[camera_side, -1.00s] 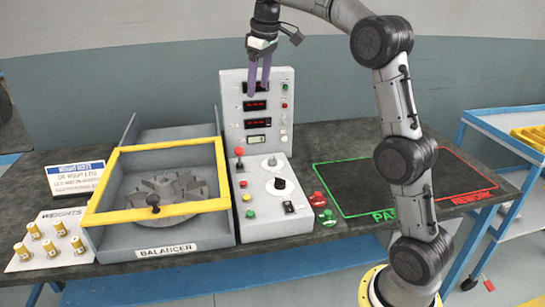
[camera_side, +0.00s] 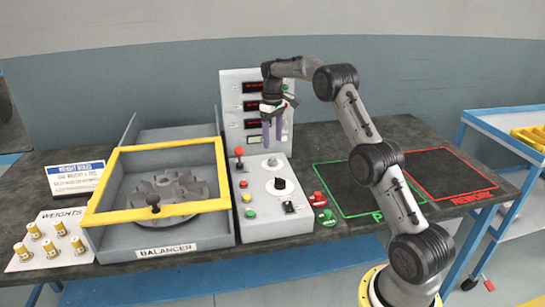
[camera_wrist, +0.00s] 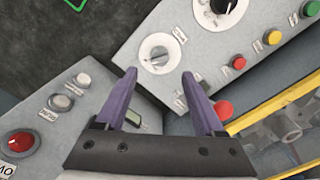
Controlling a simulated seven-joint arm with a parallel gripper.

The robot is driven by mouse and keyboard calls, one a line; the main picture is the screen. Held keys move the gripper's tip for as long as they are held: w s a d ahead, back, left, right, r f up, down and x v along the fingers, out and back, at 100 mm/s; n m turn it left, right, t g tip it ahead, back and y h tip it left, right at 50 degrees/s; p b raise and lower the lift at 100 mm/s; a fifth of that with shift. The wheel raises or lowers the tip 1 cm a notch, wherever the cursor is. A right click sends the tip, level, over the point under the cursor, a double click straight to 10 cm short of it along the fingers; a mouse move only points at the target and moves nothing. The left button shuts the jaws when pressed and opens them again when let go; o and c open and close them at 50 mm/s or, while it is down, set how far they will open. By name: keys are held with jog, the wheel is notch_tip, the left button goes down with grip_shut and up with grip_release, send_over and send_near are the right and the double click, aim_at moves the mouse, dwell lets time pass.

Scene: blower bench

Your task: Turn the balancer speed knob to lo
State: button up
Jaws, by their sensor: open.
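The balancer's control panel (camera_side: 246,222) carries two round knobs. A small pale grey knob (camera_side: 272,161) on a white dial is toward the back; it also shows in the wrist view (camera_wrist: 157,54). A black knob (camera_side: 279,184) on a larger white dial is nearer the front, cut by the top edge in the wrist view (camera_wrist: 219,14). The labels are too small to read, so I cannot tell which is the speed knob. My gripper (camera_side: 272,145) is open, fingers pointing down, above the pale knob. In the wrist view the empty fingertips (camera_wrist: 159,78) straddle the area just below this knob.
A red-balled lever (camera_side: 239,152) stands left of the knobs. An upright panel with red displays (camera_side: 253,105) rises close behind my gripper. The yellow-framed balancer guard (camera_side: 160,145) is at left. The outlined mats (camera_side: 345,175) at right are empty.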

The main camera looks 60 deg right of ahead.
aim_at(273, 160)
notch_tip(273, 160, down, 8)
jog(key=shift+r, duration=0.2)
grip_shut()
dwell(0.4)
